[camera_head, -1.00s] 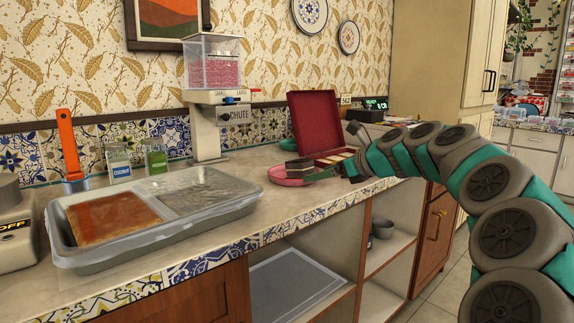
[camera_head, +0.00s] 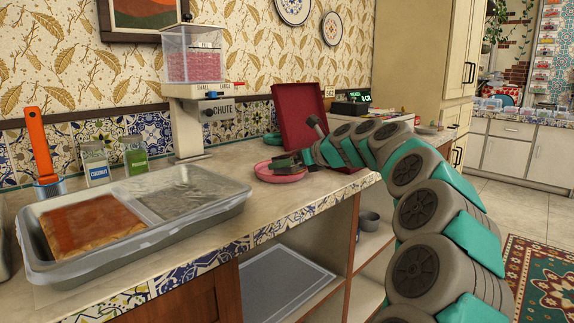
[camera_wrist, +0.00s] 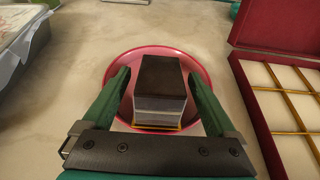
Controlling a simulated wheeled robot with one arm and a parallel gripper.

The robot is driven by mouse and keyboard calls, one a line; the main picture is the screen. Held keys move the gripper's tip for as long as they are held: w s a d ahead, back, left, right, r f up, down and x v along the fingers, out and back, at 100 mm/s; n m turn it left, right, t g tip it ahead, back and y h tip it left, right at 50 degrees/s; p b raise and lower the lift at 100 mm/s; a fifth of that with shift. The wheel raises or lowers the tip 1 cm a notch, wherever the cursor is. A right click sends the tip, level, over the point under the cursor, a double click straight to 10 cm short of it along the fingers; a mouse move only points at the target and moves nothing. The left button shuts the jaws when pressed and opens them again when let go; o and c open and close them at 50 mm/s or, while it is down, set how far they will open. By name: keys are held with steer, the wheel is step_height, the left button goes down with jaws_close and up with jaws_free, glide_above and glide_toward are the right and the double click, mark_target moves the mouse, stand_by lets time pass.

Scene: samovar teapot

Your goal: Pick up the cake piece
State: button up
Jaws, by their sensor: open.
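The cake piece (camera_wrist: 160,88) is a small block with a dark top and pale grey layered sides. In the wrist view it stands on a pink-red plate (camera_wrist: 199,73). My gripper (camera_wrist: 162,78) is open, with one green finger on each side of the cake piece and a gap visible on both sides. In the head view my gripper (camera_head: 285,160) is low over the pink plate (camera_head: 262,172) on the counter, and it largely hides the cake piece there.
An open red box (camera_wrist: 262,62) with gold dividers stands close on the right. A dispenser (camera_head: 187,120) stands behind. The counter between tray and plate is clear.

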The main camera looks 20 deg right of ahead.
mark_target(281, 156)
jaws_close()
stand_by(0.8)
